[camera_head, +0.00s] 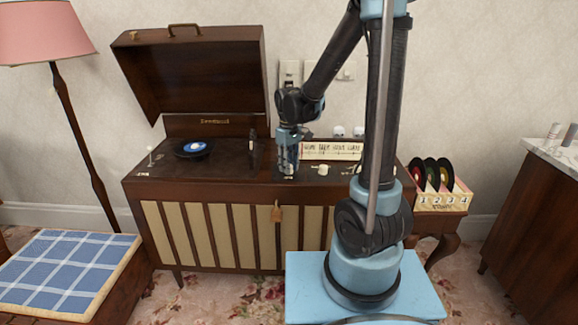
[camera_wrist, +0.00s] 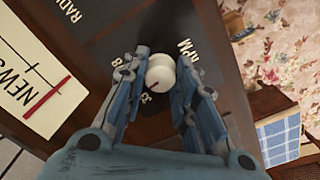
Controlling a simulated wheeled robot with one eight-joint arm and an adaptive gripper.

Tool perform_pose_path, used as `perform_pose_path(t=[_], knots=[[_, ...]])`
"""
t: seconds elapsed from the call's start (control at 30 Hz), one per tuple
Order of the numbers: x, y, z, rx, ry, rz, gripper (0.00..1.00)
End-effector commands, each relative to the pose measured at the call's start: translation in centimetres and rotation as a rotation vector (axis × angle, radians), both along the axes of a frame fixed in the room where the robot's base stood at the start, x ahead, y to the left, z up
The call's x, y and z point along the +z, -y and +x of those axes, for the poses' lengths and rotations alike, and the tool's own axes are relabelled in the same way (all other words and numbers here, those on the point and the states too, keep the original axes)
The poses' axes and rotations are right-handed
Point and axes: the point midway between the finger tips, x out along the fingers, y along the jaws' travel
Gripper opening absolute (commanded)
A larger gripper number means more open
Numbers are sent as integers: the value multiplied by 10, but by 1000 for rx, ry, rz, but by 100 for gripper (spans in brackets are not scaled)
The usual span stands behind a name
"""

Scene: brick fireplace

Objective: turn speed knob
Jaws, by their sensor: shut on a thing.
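The speed knob (camera_wrist: 159,74) is a round white knob with a dark red mark on the dark panel of the record console (camera_head: 160,187). Labels "RPM" and "33" show beside it in the wrist view, and another number is partly hidden by a finger. The mark points to the lower left, toward "33". My gripper (camera_wrist: 162,66) has one finger on each side of the knob and is shut on it. In the head view my gripper (camera_head: 287,168) points down at the console's panel and hides the knob.
Another white knob (camera_head: 323,169) sits right of my gripper, below a lettered dial (camera_head: 331,150). The raised lid (camera_head: 195,75) and turntable record (camera_head: 193,148) are to the left. A record rack (camera_head: 443,201) stands on the right.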

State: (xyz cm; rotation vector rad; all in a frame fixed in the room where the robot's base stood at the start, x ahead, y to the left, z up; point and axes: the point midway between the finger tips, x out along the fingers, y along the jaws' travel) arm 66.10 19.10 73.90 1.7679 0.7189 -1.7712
Motion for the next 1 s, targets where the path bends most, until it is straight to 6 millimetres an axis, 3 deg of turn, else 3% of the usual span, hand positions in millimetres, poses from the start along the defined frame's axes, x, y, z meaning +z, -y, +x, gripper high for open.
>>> perform_pose_path(t=[0.6,1.0], knots=[[1,0,4,-579,6,0,2],[1,0,4,-847,6,0,2]])
